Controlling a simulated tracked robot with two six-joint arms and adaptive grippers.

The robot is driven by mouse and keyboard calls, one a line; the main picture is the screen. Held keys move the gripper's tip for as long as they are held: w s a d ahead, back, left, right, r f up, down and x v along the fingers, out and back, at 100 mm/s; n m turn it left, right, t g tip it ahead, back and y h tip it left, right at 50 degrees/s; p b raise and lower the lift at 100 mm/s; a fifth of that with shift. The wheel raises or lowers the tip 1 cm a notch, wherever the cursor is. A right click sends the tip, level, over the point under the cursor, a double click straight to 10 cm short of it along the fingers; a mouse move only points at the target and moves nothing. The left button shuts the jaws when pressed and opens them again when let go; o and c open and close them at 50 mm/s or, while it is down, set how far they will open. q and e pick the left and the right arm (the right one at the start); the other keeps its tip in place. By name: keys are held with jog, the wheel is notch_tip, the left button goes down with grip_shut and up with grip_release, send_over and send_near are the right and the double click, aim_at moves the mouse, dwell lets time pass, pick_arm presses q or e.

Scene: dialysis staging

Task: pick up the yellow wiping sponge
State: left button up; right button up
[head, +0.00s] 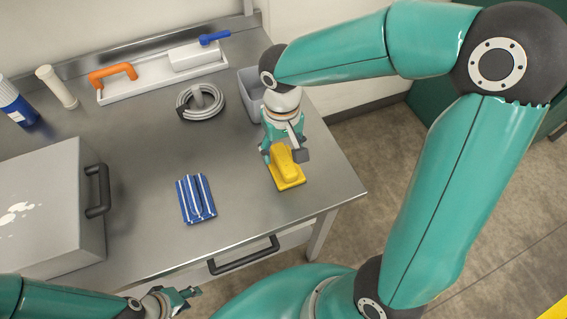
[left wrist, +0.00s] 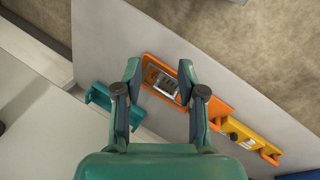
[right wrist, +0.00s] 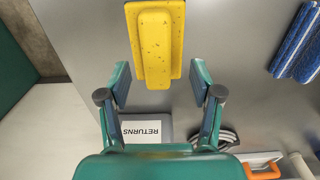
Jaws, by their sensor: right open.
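The yellow wiping sponge (head: 287,169) lies on the steel table near its right edge. It has a wide flat base and a raised, speckled block on top. My right gripper (head: 284,150) is over the sponge's far end in the head view. In the right wrist view the sponge (right wrist: 154,45) lies just beyond the fingertips of my right gripper (right wrist: 160,78), which is open and empty, with the sponge roughly in line with the gap. My left gripper (head: 178,298) is low at the front of the table, away from the sponge; its fingers (left wrist: 160,72) stand apart in the left wrist view.
A striped blue cloth (head: 196,199) lies left of the sponge. A grey bin (head: 249,88), labelled RETURNS, and coiled tubing (head: 200,102) are behind. A grey box (head: 45,205) stands left. The left wrist view shows an orange piece (left wrist: 215,93) and a yellow piece (left wrist: 252,138).

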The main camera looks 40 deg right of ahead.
aim_at(284, 158)
jog(key=f, duration=0.4)
jog(key=shift+d+f, duration=0.1)
jog(key=shift+d, duration=0.1)
jog(key=c, duration=1)
notch_tip(284, 158, up, 10)
jog(key=shift+r+p, duration=0.1)
jog(key=shift+p, duration=0.2)
